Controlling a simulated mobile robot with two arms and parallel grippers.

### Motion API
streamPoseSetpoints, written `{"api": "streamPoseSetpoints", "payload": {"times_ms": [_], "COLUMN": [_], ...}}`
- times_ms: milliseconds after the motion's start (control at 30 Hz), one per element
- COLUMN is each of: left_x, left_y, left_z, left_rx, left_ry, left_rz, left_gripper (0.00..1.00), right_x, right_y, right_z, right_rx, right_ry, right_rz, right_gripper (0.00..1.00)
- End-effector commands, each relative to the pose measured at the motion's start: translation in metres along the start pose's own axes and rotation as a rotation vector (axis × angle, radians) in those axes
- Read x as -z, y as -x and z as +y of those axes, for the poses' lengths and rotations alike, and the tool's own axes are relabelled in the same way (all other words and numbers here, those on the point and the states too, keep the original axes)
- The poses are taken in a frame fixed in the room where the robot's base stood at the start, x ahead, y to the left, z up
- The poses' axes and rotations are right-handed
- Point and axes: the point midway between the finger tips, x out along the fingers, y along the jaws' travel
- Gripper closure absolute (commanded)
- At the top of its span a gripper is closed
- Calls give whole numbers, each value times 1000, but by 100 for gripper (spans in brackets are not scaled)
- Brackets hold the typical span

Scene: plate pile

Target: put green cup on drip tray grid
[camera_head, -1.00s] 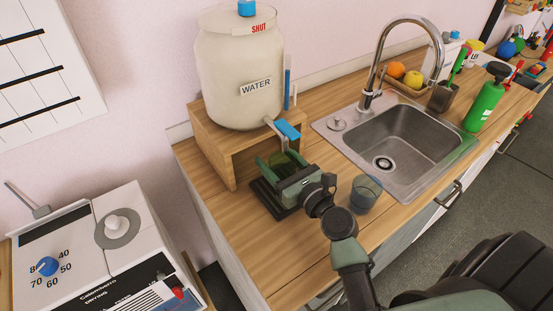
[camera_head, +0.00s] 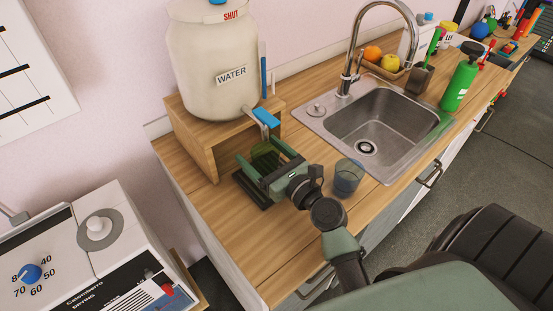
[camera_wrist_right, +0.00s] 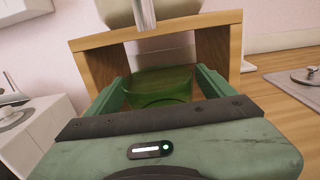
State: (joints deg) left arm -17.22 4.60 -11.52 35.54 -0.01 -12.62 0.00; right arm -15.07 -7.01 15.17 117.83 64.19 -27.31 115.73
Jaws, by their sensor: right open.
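The green cup (camera_head: 264,150) is see-through and looks upright at the black drip tray (camera_head: 242,184), under the blue-handled tap (camera_head: 266,118). The wrist view also shows the cup (camera_wrist_right: 158,84) between my fingers. My right gripper (camera_head: 259,153) is open, with one finger on each side of the cup. Its palm lies on the near side of the cup and hides part of the tray and the cup's lower part. I cannot see the cup's base on the grid clearly. My left gripper is not in view.
The water jar (camera_head: 217,65) stands on a wooden stand (camera_head: 197,135) behind the tray. A blue see-through cup (camera_head: 348,177) stands close to the right of my wrist. The sink (camera_head: 378,130) lies to the right. Bare counter (camera_head: 240,245) shows in front.

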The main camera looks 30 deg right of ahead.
Motion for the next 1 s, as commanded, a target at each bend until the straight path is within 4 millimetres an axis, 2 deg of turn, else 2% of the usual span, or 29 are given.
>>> {"api": "streamPoseSetpoints", "payload": {"times_ms": [300, 500, 667, 1000], "left_x": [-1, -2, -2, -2], "left_y": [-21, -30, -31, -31], "left_z": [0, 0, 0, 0], "left_rx": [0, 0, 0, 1], "left_ry": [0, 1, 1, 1], "left_rz": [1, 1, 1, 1], "left_gripper": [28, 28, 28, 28], "right_x": [5, 3, 0, 0], "right_y": [70, 98, 107, 107], "right_z": [0, 0, 0, 0], "right_rx": [0, 1, 0, 0], "right_ry": [3, 3, 1, 1], "right_rz": [4, 2, 0, 0], "right_gripper": [16, 16, 16, 16]}}
